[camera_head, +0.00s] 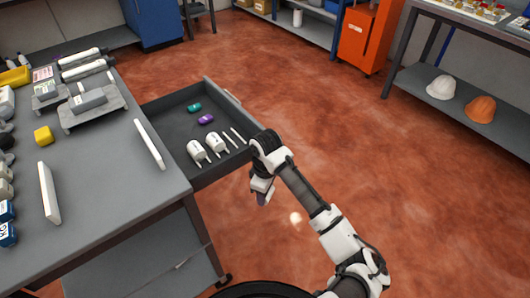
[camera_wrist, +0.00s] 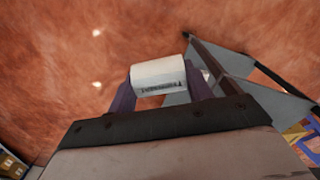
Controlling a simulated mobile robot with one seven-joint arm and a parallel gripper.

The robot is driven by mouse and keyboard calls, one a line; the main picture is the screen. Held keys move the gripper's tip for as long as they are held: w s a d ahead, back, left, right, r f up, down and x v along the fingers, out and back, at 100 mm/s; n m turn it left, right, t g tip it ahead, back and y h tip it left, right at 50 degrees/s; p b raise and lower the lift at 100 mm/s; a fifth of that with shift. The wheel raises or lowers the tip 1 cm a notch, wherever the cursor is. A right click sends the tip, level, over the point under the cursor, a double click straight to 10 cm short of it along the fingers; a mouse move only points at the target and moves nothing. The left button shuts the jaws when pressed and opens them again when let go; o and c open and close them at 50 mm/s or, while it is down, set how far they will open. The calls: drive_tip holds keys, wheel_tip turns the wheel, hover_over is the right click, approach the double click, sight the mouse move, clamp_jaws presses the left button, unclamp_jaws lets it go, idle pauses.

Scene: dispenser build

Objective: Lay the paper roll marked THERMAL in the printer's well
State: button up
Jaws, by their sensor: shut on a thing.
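My gripper (camera_head: 262,198) hangs over the floor just right of the open drawer's front. In the wrist view my gripper (camera_wrist: 160,92) is shut on a white paper roll (camera_wrist: 158,72), held crosswise between its two dark purple fingers. The roll carries small dark lettering, too blurred and turned to read surely. In the head view I cannot make out the held roll. Two white roll-like pieces (camera_head: 197,151) lie in the drawer, their marks unreadable. A grey device (camera_head: 90,100) sits on a grey plate on the workbench; I cannot tell whether it is the printer, and no well shows clearly.
The grey drawer (camera_head: 157,115) stands pulled out from the workbench (camera_head: 105,170), and also holds a teal piece (camera_head: 194,107), a purple piece (camera_head: 206,119) and thin white sticks. White panels (camera_head: 149,143) stand along the bench.

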drive_tip(key=s+f+m, duration=0.2)
drive_tip(key=f+m, duration=0.2)
drive_tip(key=f, duration=0.6)
drive_tip(key=s+a+f+m, duration=0.1)
drive_tip(key=f+m, duration=0.3)
drive_tip(key=f, duration=0.6)
drive_tip(key=s+a+f+m, duration=0.1)
drive_tip(key=f+m, duration=0.4)
drive_tip(key=f, duration=0.6)
drive_tip(key=shift+s, duration=0.9)
